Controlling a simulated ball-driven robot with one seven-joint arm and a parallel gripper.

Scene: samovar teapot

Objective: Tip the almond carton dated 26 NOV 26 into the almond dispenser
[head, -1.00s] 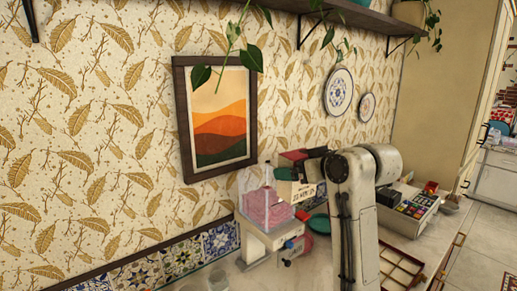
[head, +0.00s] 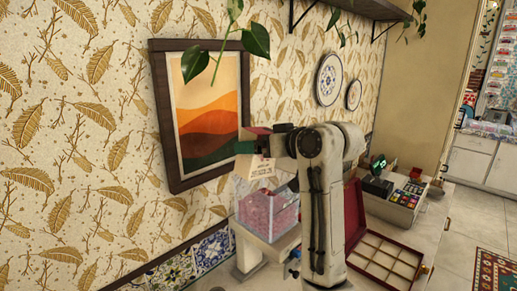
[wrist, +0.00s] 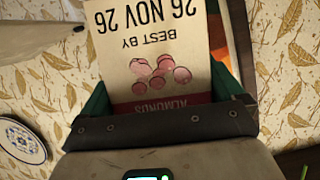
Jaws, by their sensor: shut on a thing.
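The almond carton (head: 262,167) is cream with a dark red band, tilted, and held above the dispenser. In the wrist view the carton (wrist: 158,45) fills the space between the jaws; its label reads "BEST BY 26 NOV 26" and "ALMONDS", upside down in the picture. My gripper (head: 270,144) is shut on it; its green-edged fingers also show in the wrist view (wrist: 165,108). The dispenser (head: 268,212) has a clear box with pinkish contents on a pale stand. The carton overlaps the box's upper part in the head view. The carton's mouth is not clear to see.
A framed picture (head: 208,112) hangs on the wall close behind the carton. A red compartment tray (head: 385,262) lies right of my arm on the counter, with a cash register (head: 402,198) beyond. Plant leaves (head: 256,40) hang from above.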

